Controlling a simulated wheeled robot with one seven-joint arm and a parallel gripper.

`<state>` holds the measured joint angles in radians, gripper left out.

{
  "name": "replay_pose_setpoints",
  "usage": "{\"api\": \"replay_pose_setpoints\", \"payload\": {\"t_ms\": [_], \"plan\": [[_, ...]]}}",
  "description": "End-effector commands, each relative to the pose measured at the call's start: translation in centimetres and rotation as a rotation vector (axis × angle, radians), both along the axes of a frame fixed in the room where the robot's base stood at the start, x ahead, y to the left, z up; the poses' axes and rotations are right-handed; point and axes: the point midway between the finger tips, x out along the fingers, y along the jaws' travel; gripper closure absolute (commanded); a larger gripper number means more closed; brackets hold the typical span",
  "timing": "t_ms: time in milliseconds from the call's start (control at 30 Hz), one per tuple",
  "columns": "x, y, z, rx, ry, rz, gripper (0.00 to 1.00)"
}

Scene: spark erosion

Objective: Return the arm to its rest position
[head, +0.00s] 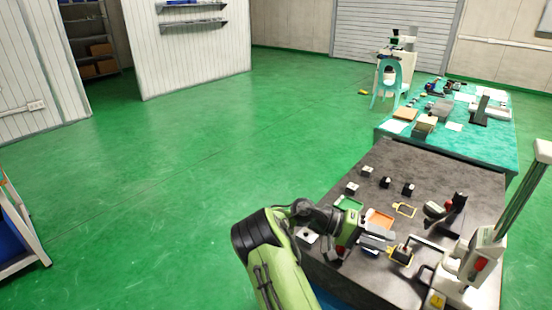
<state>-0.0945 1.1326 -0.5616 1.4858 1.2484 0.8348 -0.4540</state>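My arm, green and black, reaches in from the bottom of the head view. My gripper (378,239) is over the near left part of the dark grey table (402,165), among small parts. At this size I cannot tell whether its fingers are apart or closed, or whether anything is between them. A green tray (349,203) and an orange tray (380,218) lie just beyond it. A yellow-edged black item (402,255) is right beside the gripper.
A white and grey stand (480,262) rises at the right. A teal table (480,130) and a teal chair (388,82) are behind. The green floor (190,170) at left is clear.

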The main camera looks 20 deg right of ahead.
Motion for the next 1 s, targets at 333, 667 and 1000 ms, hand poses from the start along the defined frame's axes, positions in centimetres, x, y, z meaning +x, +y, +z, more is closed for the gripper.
{"api": "replay_pose_setpoints", "payload": {"t_ms": [333, 667, 1000], "plan": [[-0.8, 2.3, 1.7, 0.302, -0.226, 0.056, 0.62], [-2.8, 13.6, 6.4, 0.827, -0.617, 0.383, 0.62], [-11.1, 27.3, 10.3, 1.123, -0.813, 0.874, 0.62]]}}
